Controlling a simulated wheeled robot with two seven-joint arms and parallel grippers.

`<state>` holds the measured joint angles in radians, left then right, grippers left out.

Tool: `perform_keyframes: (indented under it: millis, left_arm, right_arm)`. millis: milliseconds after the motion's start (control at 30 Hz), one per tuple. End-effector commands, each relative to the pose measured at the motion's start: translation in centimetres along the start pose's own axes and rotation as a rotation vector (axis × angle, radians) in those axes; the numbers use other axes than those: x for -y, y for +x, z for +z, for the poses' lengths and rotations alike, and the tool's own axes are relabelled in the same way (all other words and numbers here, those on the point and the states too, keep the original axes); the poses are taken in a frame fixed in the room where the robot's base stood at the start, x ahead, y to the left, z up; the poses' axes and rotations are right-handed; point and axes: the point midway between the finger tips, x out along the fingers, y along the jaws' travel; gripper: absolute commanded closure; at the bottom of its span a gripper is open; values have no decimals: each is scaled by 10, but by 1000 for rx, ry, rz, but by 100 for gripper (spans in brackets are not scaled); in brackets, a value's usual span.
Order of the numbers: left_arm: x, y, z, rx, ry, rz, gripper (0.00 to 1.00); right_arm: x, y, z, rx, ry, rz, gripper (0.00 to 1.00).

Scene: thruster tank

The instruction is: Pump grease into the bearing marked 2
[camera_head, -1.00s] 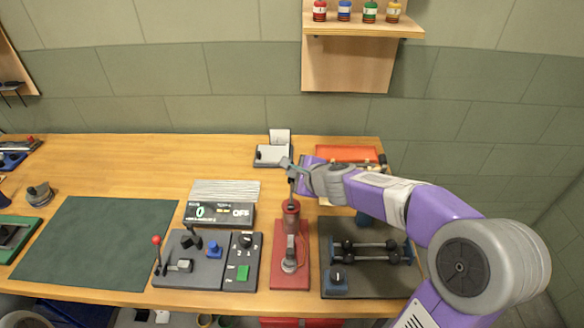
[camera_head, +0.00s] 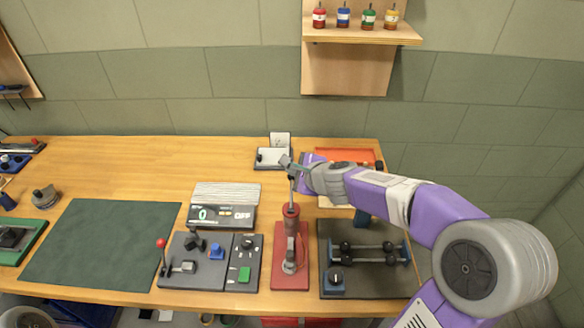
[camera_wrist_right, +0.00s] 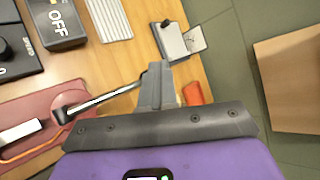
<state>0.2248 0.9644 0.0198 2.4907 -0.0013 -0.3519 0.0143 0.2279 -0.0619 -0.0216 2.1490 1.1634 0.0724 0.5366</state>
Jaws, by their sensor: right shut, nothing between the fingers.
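A red pump-like device (camera_head: 291,211) with a red baseplate and a hose-like fitting stands near the table's front. A thin lever rises from its top. My right gripper (camera_head: 287,162) is shut and empty at the lever's upper end. In the right wrist view the closed fingers (camera_wrist_right: 155,85) are beside the tip of the metal lever (camera_wrist_right: 105,96); I cannot tell whether they touch. A dark plate right of the pump bears a shaft with black bearing-like blocks (camera_head: 368,253) and a blue knob box (camera_head: 333,281). I cannot read a mark 2 on them. My left gripper is out of view.
A small grey stand (camera_head: 270,157) is behind. A bare green mat (camera_head: 100,240) lies left. A wall shelf (camera_head: 360,35) holds coloured bottles.

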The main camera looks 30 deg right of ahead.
Motion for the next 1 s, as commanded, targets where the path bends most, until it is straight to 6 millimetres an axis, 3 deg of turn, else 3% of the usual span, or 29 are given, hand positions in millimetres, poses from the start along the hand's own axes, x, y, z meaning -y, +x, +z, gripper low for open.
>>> perform_keyframes:
  millis: [300,733,1000]
  left_arm:
    - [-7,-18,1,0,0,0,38]
    - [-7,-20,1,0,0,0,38]
    - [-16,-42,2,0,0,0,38]
  right_arm:
    - [10,-14,11,1,-1,0,100]
    - [12,-16,12,1,-1,0,100]
    - [25,-33,25,1,-1,0,100]
